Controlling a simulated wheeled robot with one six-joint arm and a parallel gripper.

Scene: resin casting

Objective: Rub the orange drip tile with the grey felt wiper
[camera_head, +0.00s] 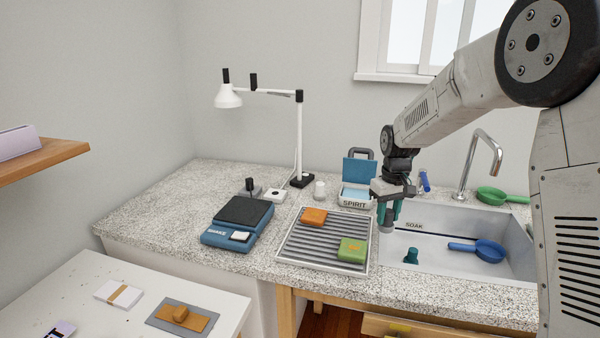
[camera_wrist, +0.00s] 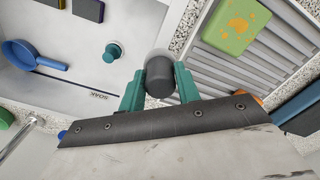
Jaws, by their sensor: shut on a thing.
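My gripper (camera_head: 389,215) is over the left edge of the sink, right of the slatted rack. In the wrist view its teal fingers (camera_wrist: 160,88) are shut on a dark grey, rounded piece, apparently the grey felt wiper (camera_wrist: 160,76). An orange tile (camera_head: 314,216) lies on the far part of the rack; only a sliver shows past my gripper in the wrist view (camera_wrist: 252,97). A green tile with orange marks (camera_head: 352,250) lies at the rack's near right corner and shows in the wrist view (camera_wrist: 236,24). The held piece is apart from both tiles.
The slatted rack (camera_head: 318,260) lies between the blue SHAKE device (camera_head: 237,222) and the sink (camera_head: 440,266). A blue pan (camera_head: 488,250) and a teal knobbed piece (camera_head: 411,257) are in the sink. The SPIRIT container (camera_head: 356,203), lamp (camera_head: 299,140) and tap (camera_head: 480,150) stand behind.

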